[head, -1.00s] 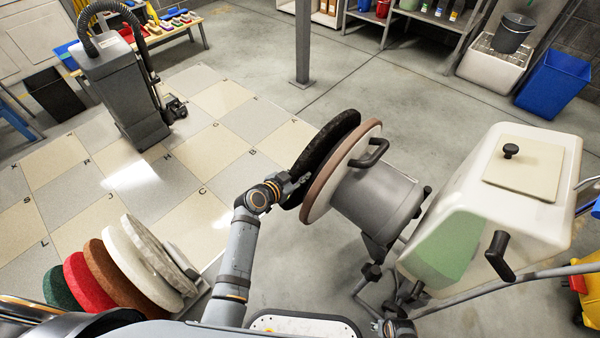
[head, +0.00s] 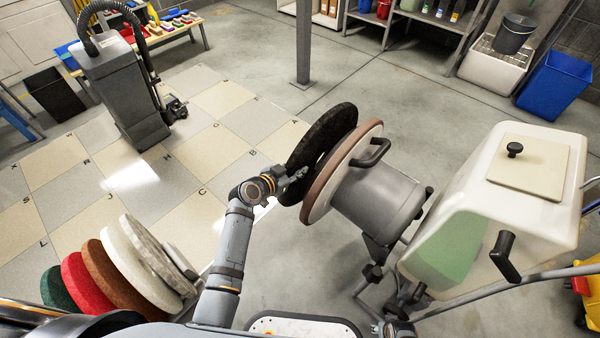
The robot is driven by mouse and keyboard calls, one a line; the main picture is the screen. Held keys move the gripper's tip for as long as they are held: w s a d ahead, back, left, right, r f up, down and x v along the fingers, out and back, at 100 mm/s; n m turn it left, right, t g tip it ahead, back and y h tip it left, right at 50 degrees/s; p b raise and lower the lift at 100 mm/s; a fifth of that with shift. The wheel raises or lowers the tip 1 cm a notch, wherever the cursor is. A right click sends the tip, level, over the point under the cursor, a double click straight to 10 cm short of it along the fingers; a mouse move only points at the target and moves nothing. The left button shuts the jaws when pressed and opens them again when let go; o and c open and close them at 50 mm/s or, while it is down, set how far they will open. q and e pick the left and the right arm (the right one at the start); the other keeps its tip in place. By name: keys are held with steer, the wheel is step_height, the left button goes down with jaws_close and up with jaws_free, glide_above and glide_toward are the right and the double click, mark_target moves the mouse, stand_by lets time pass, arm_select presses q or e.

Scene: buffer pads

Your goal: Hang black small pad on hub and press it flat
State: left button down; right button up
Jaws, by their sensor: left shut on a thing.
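The small black pad (head: 322,130) is a dark, thick disc held tilted on edge in the middle of the head view. My left gripper (head: 296,180) is shut on its lower left edge. The pad stands beside the brown-rimmed round head (head: 335,178) of the floor machine, roughly parallel to it. A narrow gap shows between them along part of the edge. The hub on the head's face is hidden behind the pad, so I cannot tell whether they touch. My right gripper is not in view.
The machine's grey motor housing (head: 375,200) and cream tank (head: 530,160) stand to the right. A rack of several coloured pads, including a red pad (head: 88,285), is at lower left. A grey vacuum (head: 125,95) stands behind.

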arm_select(q)
steer(key=shift+w+a+r, duration=0.1)
steer(key=shift+w+a, duration=0.25)
steer(key=shift+a, duration=0.15)
steer(key=w+a+b, duration=0.3)
steer(key=w+a, duration=0.1)
steer(key=a, duration=0.2)
steer(key=shift+w+a+r+b, duration=0.2)
steer(key=shift+w+r+b, duration=0.1)
steer(key=shift+w+r, duration=0.05)
